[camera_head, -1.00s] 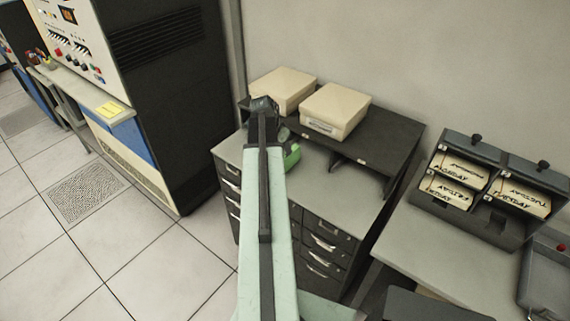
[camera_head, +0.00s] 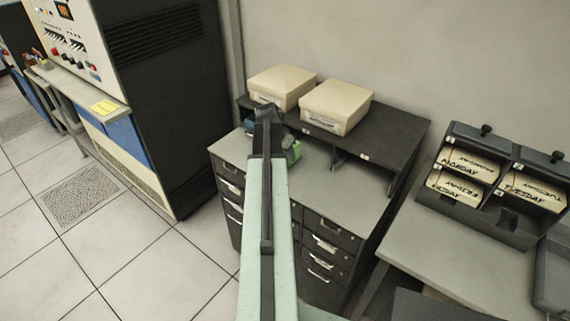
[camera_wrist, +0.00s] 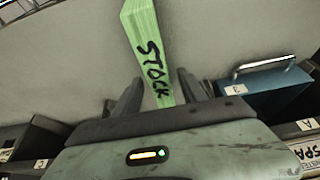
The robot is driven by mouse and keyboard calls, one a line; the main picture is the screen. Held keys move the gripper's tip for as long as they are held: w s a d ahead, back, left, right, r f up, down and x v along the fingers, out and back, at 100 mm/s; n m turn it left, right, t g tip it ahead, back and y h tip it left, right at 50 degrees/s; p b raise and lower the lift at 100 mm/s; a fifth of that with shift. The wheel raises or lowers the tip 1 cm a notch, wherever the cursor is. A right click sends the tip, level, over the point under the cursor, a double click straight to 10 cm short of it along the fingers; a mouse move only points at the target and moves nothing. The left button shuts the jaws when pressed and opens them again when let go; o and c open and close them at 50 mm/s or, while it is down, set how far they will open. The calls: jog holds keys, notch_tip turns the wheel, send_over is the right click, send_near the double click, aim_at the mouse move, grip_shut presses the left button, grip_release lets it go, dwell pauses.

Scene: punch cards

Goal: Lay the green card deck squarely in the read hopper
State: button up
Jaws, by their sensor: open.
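The green card deck (camera_head: 294,152) sits on the grey cabinet top, partly hidden behind my arm in the head view. In the wrist view the green deck (camera_wrist: 150,50) reads "STOCK" and runs down between my fingers from the top edge. My gripper (camera_wrist: 158,90) is open, with one finger on each side of the deck's near end. I cannot tell whether either finger touches it. In the head view my gripper (camera_head: 268,112) is in front of the shelf, beside the deck. I cannot pick out the read hopper in these views.
Two cream boxes (camera_head: 337,106) stand on the dark shelf (camera_head: 395,135) above the cabinet top. A blue box with a metal handle (camera_wrist: 268,90) is near my gripper on the right. A rack of day-labelled cards (camera_head: 470,205) stands on the right table. The tall dark machine (camera_head: 165,100) is at left.

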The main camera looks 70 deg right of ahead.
grip_shut()
jog(key=shift+r, duration=0.1)
